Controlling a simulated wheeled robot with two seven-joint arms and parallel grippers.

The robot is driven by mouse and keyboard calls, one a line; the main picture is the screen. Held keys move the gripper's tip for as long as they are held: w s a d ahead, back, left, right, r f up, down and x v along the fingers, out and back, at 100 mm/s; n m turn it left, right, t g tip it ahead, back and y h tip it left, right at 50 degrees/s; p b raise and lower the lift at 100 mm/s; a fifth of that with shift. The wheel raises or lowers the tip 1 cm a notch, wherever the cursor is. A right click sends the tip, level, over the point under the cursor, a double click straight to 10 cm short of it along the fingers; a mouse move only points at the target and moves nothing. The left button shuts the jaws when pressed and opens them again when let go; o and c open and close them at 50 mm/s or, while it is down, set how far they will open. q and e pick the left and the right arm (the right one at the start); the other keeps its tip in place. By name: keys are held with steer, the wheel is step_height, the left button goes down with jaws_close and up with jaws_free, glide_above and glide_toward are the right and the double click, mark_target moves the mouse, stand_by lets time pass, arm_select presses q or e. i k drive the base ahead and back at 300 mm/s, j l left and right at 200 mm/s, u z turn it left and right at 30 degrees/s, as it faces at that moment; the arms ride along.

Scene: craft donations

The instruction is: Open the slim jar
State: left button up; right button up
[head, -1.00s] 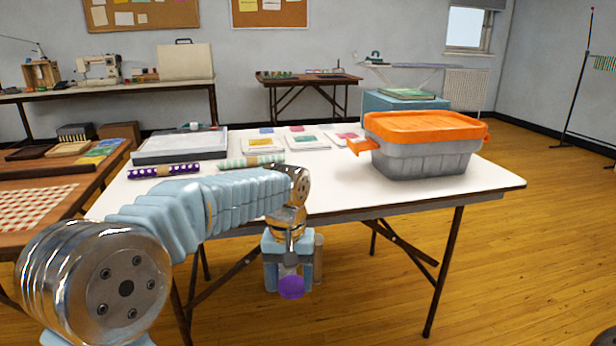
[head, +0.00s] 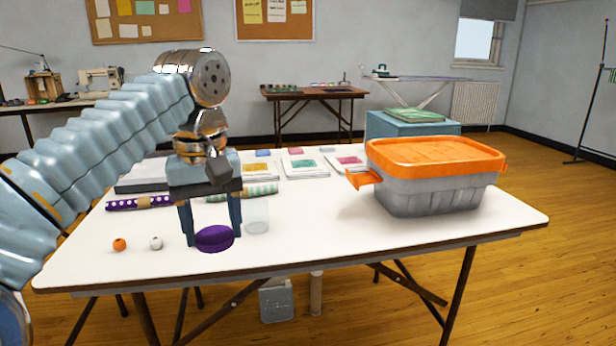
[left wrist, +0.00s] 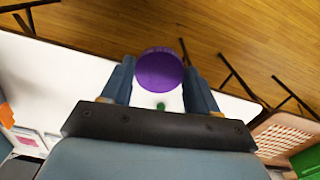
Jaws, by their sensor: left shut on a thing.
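My left gripper (head: 211,236) is over the front left part of the white table, fingers pointing down. It is shut on a round purple lid (head: 214,239), which sits between the fingertips. The lid also shows in the left wrist view (left wrist: 159,70), between the two fingers. A slim, clear, upright jar (head: 257,217) stands on the table just right of the gripper, with no lid visible on it. Whether anything hangs below the purple lid is not clear. My right gripper is in neither view.
A grey bin with an orange lid (head: 436,157) stands on the right of the table (head: 400,240). An orange bead (head: 119,244) and a white bead (head: 156,243) lie at the front left. Patterned rolls (head: 140,203) and several cards lie behind. The front right is clear.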

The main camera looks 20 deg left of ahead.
mark_target(255, 209)
steer(key=i, duration=1.1)
